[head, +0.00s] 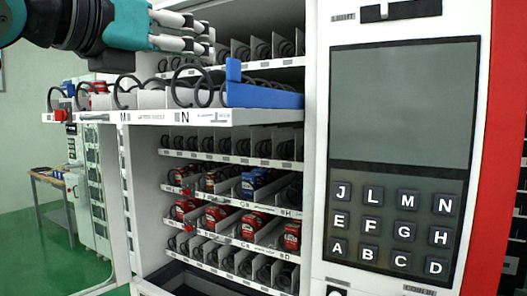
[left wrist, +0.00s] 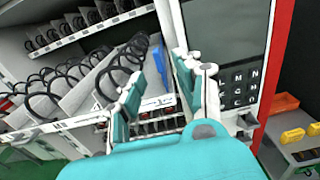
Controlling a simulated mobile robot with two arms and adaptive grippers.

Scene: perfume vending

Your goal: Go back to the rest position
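My left gripper (head: 207,40) reaches in from the upper left in the head view, above the pulled-out shelf (head: 140,117) of the vending machine. In the left wrist view its two teal and grey fingers (left wrist: 158,70) stand apart with nothing held between them. The shelf carries black spiral coils. A blue divider-like piece (head: 262,95) lies at the shelf's right end, and it also shows in the left wrist view (left wrist: 159,62) beyond the fingers. My right gripper is not in view.
The keypad panel (head: 390,228) and dark screen (head: 403,105) stand to the right of the shelf. Lower shelves hold red boxes (head: 218,216) and a blue box (head: 252,182). The open door (head: 113,200) is at left. A grey table with yellow items (left wrist: 293,136) stands at right in the wrist view.

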